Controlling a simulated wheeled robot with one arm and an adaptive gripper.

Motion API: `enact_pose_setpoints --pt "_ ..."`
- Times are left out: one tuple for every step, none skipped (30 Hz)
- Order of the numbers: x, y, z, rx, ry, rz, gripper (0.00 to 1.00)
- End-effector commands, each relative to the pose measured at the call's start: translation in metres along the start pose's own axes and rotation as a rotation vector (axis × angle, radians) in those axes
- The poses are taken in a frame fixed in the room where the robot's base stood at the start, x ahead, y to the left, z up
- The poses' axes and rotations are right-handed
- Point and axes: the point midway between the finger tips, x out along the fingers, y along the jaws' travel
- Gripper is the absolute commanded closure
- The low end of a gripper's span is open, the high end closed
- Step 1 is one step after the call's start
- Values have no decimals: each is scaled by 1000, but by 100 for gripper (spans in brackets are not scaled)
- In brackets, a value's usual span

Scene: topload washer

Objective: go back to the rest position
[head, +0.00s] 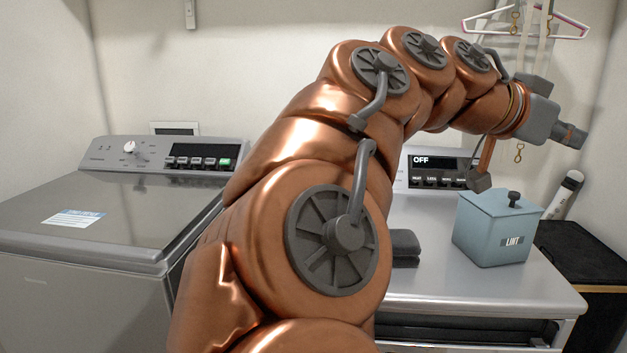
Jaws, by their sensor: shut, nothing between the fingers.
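My copper arm rises through the middle of the head view and bends over to the right. My gripper (571,136) is at its far end, dark grey, small and partly turned away, in the air above and right of the blue lint bin (497,230). It is shut, and I see nothing held in it. The topload washer (100,215) stands at the left with its lid down and a green-lit button on its panel. My arm hides its right part.
A white machine (480,284) at the right has a panel reading OFF (432,160). A folded dark cloth (405,246) and the lint bin lie on top. A white bottle-like object (563,196) stands behind the bin. Hangers (525,27) hang at the upper right near my gripper.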

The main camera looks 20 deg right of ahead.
Motion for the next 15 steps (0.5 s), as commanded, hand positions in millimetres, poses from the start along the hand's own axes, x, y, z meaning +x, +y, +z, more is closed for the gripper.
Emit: enact_pose_setpoints --pt "2 1 7 -12 -22 -6 100" --pt "3 2 11 -21 -36 -10 100" --pt "5 2 17 -34 -55 -15 100" --pt "6 3 22 -45 -71 -20 100" --pt "7 3 28 -55 -87 -26 100" --pt "9 3 35 -71 -109 -35 100" --pt "9 3 40 -84 -126 -42 100" --pt "10 3 46 -97 -143 -51 100" --pt "11 3 55 -119 -169 -61 100" --pt "12 3 63 -135 -190 -71 100" --pt "13 3 71 -154 -213 -80 100" --pt "13 3 84 -181 -247 -96 100" --pt "14 3 94 -205 -274 -108 100" --pt "13 2 105 -230 -301 -123 100" --pt "13 2 121 -270 -343 -146 100"
